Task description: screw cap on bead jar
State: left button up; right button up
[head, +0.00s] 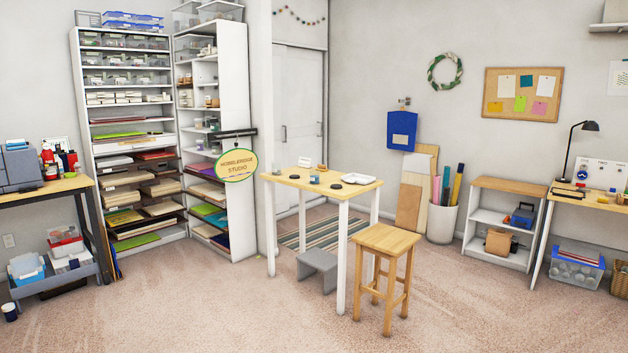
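A tall wooden-topped table (285,182) with white legs stands in the middle of the room, some way off. A small jar (314,180) with a bluish look stands near its front middle; I cannot tell from here whether it holds beads. Small dark round flat pieces lie on the table, one to the right of the jar (336,186) and one to its left (294,177). Either could be a cap, but they are too small to tell. Neither of my grippers is in view.
A white tray (357,179) lies on the table's right side. A wooden stool (387,241) and a grey step stool (317,268) stand by the table. Shelves (125,130) are at back left, side desks at both edges. The front carpet is clear.

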aim_at(314, 174)
jog(key=i+u, duration=0.3)
jog(key=i, duration=3.3)
jog(key=i+j+z, duration=0.1)
jog(key=i+z, duration=0.25)
jog(key=i, duration=0.25)
jog(key=i+j+z, duration=0.35)
jog(key=i, duration=0.2)
jog(key=i+j+z, duration=0.4)
jog(key=i, duration=0.15)
jog(key=i+j+z, duration=0.65)
jog(key=j, duration=0.25)
